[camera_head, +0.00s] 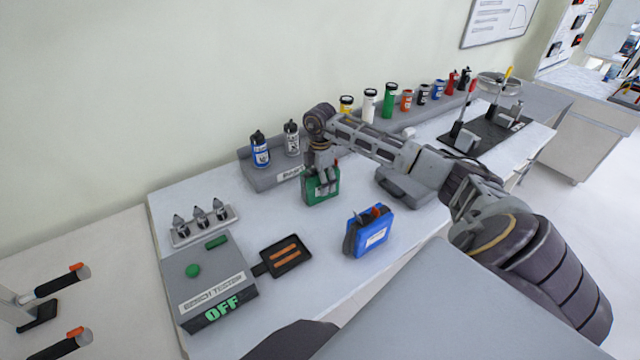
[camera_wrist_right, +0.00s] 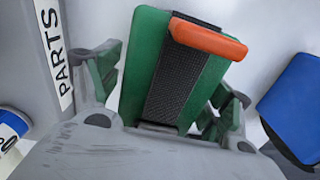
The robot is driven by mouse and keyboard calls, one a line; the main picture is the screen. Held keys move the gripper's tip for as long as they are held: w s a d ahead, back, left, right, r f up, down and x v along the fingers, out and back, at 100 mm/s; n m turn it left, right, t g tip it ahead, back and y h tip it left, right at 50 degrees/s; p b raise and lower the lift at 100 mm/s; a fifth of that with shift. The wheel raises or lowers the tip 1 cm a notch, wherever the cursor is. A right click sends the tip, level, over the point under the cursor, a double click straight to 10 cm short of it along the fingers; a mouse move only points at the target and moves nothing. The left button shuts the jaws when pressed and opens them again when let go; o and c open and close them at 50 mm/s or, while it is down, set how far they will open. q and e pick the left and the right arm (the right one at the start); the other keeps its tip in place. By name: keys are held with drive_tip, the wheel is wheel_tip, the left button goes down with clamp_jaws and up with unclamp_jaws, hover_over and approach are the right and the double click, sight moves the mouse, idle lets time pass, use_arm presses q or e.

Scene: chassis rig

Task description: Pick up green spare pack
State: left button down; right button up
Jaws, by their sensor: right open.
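The green spare pack (camera_head: 322,192) stands on the white table in front of the grey parts rack. It is a green block with a dark strip and an orange-red piece at its top. In the right wrist view the pack (camera_wrist_right: 190,75) lies between the fingers of my right gripper (camera_wrist_right: 163,90). My right gripper (camera_head: 321,181) reaches down over the pack from above. Its jaws are open, with one finger on each side; whether they touch the pack is unclear. The gripper hides part of the pack. My left gripper is not in view.
A blue pack (camera_head: 369,232) stands to the right, also in the right wrist view (camera_wrist_right: 296,108). A grey tester box (camera_head: 207,278) reading OFF and a black tray (camera_head: 285,256) are at the front left. Several bottles and cans stand along the rack behind.

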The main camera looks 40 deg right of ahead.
drive_tip(key=shift+f, duration=0.55)
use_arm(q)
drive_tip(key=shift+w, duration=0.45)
use_arm(e)
drive_tip(key=shift+c, duration=0.4)
drive_tip(key=c, duration=1.2)
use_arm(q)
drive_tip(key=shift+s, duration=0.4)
use_arm(e)
drive_tip(key=c, duration=0.3)
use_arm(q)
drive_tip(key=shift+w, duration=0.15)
use_arm(e)
drive_tip(key=shift+r, duration=0.25)
drive_tip(key=shift+c, duration=0.2)
